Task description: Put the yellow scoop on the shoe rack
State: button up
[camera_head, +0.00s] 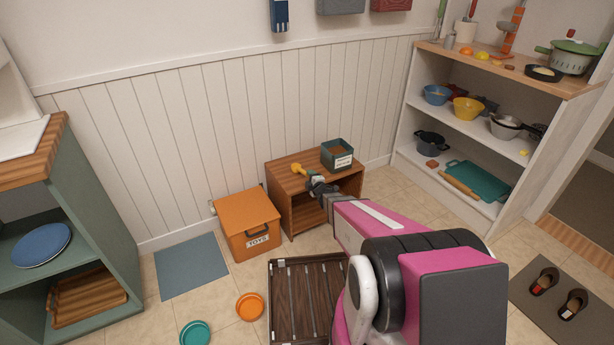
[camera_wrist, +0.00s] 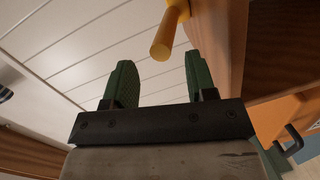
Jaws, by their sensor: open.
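The yellow scoop (camera_head: 298,169) lies on the small wooden cabinet (camera_head: 282,181) against the wall. In the wrist view its yellow handle (camera_wrist: 166,38) shows just beyond and between my fingertips, jutting out past the wooden edge; the rest of it is mostly out of frame. My gripper (camera_head: 313,181) is beside the scoop at the cabinet top; its two green fingers (camera_wrist: 160,78) are apart with nothing between them. A dark slatted wooden rack (camera_head: 280,302), seemingly the shoe rack, stands low on the floor in front, partly hidden by my arm.
A green planter box (camera_head: 337,154) stands on the cabinet, right of the scoop. An orange toy box (camera_head: 247,226) stands left of the cabinet. Orange (camera_head: 250,306) and teal (camera_head: 195,333) dishes lie on the floor. White shelves (camera_head: 465,123) stand at right.

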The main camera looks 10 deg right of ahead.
jog(key=s+d+r+m+g+h, duration=0.3)
jog(key=s+d+m, duration=0.1)
jog(key=s+m, duration=0.15)
jog(key=s+d+r+m+g+h, duration=0.3)
jog(key=s+r+m, duration=0.15)
jog(key=s, duration=0.25)
jog(key=s+a+r+m+g, duration=0.1)
jog(key=s+r+m+g, duration=0.1)
jog(key=s, duration=0.3)
jog(key=s+r+m+g, duration=0.3)
jog(key=s+m+g, duration=0.1)
jog(key=s, duration=0.2)
jog(key=s+a+r+m+g+y, duration=0.1)
jog(key=s+r+m+g, duration=0.1)
jog(key=s, duration=0.4)
jog(key=shift+a+r+m+g, duration=0.25)
jog(key=shift+m+g, duration=0.35)
jog(key=shift+g, duration=0.3)
jog(key=shift+f, duration=0.1)
